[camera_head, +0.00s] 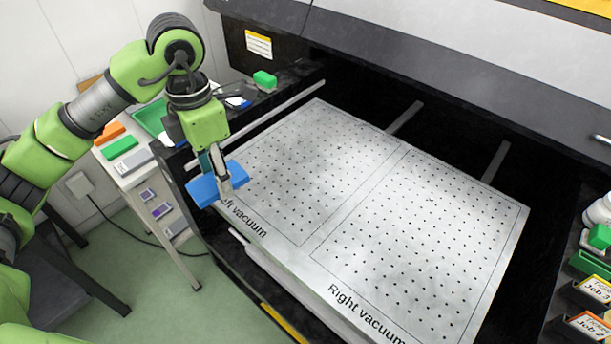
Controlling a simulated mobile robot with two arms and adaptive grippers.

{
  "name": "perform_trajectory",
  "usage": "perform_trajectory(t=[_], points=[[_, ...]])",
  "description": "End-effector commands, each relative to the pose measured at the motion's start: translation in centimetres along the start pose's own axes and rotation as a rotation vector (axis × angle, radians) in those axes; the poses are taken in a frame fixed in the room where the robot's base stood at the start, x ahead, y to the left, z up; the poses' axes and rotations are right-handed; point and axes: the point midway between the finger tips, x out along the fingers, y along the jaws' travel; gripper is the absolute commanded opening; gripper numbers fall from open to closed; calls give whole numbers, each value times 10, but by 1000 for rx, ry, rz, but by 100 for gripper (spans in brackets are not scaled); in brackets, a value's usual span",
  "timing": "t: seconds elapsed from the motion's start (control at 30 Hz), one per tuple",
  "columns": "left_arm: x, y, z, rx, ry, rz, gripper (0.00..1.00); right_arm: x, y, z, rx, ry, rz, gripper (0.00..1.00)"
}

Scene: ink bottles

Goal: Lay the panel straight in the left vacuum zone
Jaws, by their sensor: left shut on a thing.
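My left gripper (223,184) is shut on a blue panel (203,191), and its fingers cover the panel's middle. The panel is at the front left corner of the perforated metal bed (345,246), over the left vacuum zone's (290,170) edge. It sits askew and partly juts past the bed's left edge. Whether it touches the bed I cannot tell. The left zone is otherwise bare, and the panel and gripper hide the start of its "Left vacuum" label. The right vacuum zone (420,240) is empty. My right gripper is not in view.
A side table (135,175) at left holds a green tray (152,117) and green, orange and grey blocks. A small green block (264,79) sits on the machine's left ledge. The dark machine housing rises behind the bed. Job-labelled bins (592,290) stand at right.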

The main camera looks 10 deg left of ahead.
Motion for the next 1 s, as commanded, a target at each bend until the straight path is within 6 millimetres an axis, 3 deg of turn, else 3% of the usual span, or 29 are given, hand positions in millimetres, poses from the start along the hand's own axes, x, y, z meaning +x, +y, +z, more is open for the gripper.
perform_trajectory(t=[0.27, 0.6, 0.8, 1.0], points=[[-3, -2, 15, -146, 1, -4, 20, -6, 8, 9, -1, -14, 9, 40], [30, -30, 92, -145, 4, -4, 20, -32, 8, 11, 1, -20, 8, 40], [68, -38, 116, -147, 3, -2, 20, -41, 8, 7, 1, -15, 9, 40], [84, -41, 127, -147, 2, -1, 20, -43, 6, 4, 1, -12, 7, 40]])
